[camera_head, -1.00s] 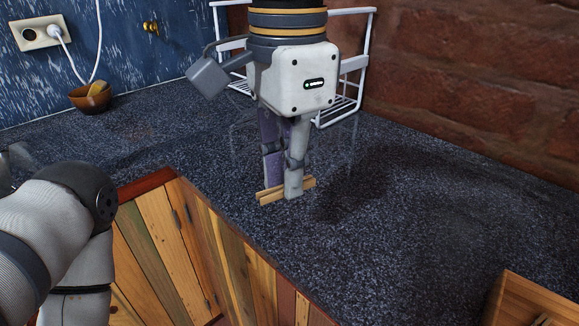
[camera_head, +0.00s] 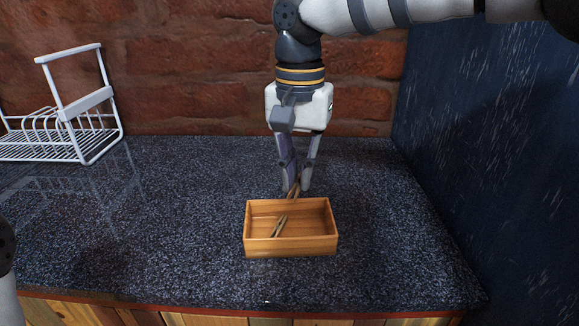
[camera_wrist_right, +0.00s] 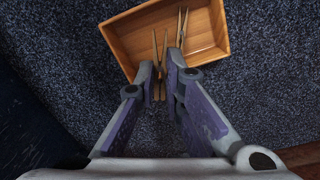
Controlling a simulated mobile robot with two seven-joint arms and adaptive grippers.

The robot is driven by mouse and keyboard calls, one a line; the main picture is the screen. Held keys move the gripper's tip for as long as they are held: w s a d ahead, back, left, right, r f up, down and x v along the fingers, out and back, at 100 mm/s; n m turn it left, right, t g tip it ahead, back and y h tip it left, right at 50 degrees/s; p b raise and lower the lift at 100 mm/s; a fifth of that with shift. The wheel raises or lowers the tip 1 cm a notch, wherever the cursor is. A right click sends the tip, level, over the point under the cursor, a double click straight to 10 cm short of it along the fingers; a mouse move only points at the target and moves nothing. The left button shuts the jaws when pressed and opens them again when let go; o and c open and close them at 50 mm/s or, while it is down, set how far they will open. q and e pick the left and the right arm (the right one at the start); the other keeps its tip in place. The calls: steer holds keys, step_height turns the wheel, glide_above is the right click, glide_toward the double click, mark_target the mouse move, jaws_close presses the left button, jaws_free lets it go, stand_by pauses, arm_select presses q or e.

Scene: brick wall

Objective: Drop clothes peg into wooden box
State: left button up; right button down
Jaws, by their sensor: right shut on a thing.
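The wooden box (camera_head: 291,247) is an open, shallow box on the dark counter; it also shows in the wrist view (camera_wrist_right: 132,34). My right gripper (camera_head: 298,189) is shut on a wooden clothes peg (camera_head: 293,190), just above the box's back rim in the head view. In the wrist view, the held clothes peg (camera_wrist_right: 157,62) sits between the fingertips, its far end overlapping the box interior. A second clothes peg (camera_head: 279,227) lies inside the box; the wrist view shows it too (camera_wrist_right: 181,28). My left gripper is out of view.
A white wire dish rack (camera_head: 85,130) stands at the back left. A brick wall (camera_head: 190,75) runs behind and a dark blue wall (camera_head: 480,130) stands at the right. The speckled counter (camera_head: 180,230) is clear around the box.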

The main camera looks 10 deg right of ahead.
mark_target(297, 183)
steer(key=shift+a+f, duration=0.1)
steer(key=shift+f, duration=2.3)
steer(key=c, duration=1.6)
jaws_free()
step_height(297, 183, up, 12)
steer(key=shift+r, duration=0.1)
